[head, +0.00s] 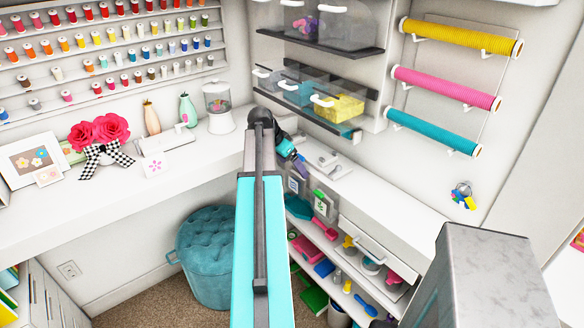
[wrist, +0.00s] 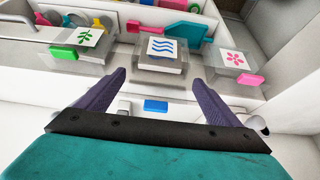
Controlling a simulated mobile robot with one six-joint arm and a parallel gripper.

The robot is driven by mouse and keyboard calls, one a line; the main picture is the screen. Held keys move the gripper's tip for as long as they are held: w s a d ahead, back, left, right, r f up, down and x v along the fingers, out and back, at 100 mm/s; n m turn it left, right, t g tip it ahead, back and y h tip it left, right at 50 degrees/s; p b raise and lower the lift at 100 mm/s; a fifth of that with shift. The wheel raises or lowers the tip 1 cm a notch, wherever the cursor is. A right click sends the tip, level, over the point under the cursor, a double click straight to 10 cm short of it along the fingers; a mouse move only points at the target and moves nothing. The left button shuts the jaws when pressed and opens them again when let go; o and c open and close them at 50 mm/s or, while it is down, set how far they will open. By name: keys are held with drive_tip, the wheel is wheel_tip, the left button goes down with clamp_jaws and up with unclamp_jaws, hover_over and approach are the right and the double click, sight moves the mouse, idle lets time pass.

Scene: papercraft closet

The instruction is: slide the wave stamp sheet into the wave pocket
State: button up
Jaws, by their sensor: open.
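My gripper (wrist: 158,80) is open, with two dark purple fingers spread wide and nothing between their tips. Ahead of the tips in the wrist view is the clear wave pocket (wrist: 161,69), with a white card of blue waves (wrist: 161,48). A small blue block (wrist: 156,105), perhaps the tab of the wave stamp sheet, shows between the fingers on a pale surface, apart from both fingers. The sheet's clear part is hard to make out. In the head view my gripper (head: 301,166) is above the counter edge, over the pocket with the blue card (head: 294,184).
A leaf-card pocket (wrist: 76,62) with a green tab and a flower-card pocket (wrist: 232,64) with a pink tab flank the wave pocket. Open shelves (head: 340,262) hold coloured tools below the counter. A teal stool (head: 205,260) stands at left.

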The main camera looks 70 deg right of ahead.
drive_tip(key=b+v, duration=0.2)
drive_tip(key=v, duration=1)
drive_tip(key=shift+r+b, duration=0.3)
drive_tip(key=shift+w+a, duration=0.15)
idle(0.8)
